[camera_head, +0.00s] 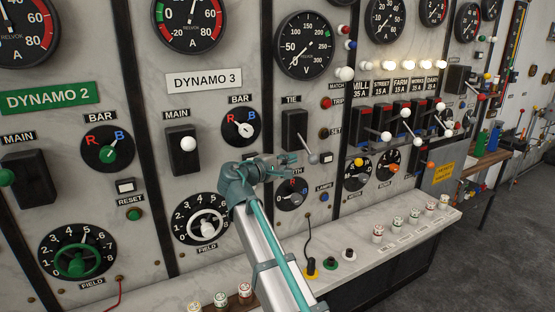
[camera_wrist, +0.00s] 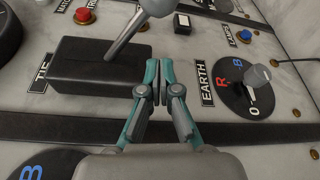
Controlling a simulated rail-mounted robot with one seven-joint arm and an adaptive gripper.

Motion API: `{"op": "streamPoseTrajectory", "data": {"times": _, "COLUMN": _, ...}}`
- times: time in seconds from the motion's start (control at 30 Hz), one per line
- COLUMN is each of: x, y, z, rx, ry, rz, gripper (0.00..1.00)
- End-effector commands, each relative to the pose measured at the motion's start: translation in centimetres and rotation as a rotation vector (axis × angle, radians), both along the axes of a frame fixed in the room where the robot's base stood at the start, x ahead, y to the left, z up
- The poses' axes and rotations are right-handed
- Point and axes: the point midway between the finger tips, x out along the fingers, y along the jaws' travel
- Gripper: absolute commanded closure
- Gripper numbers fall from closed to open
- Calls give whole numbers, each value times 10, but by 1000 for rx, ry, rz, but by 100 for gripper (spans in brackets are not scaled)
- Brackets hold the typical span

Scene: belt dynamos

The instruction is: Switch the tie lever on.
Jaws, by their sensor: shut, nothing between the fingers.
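The tie lever's black box (camera_head: 294,125) is on the marble panel under the TIE label. Its grey rod and knob (camera_head: 313,158) stick out from the box and angle downward. In the wrist view, the black box (camera_wrist: 95,67) is left of my fingers, and the lever's grey knob (camera_wrist: 157,6) is at the top, partly cut off. My gripper (camera_head: 291,158) is just below the box and left of the knob. Its teal fingers (camera_wrist: 161,75) are shut and empty, close to the box's lower end. I cannot tell whether they touch the box.
The EARTH selector (camera_head: 292,194) is below my gripper; it shows at right in the wrist view (camera_wrist: 245,82). The Dynamo 3 main lever (camera_head: 182,150) is to the left. Several feeder levers (camera_head: 387,136) project at right. A marble ledge (camera_head: 345,265) runs below.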

Motion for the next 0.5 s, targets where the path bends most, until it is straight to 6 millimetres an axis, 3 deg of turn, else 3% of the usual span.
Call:
{"op": "streamPoseTrajectory", "data": {"times": 0.03, "x": -11, "y": -9, "z": 4, "rx": 0, "ry": -1, "rz": -2, "gripper": 100}}
{"op": "streamPoseTrajectory", "data": {"times": 0.2, "x": -19, "y": -21, "z": 7, "rx": 1, "ry": -1, "rz": 1, "gripper": 100}}
{"op": "streamPoseTrajectory", "data": {"times": 0.5, "x": -21, "y": -27, "z": 7, "rx": 1, "ry": -1, "rz": 1, "gripper": 100}}
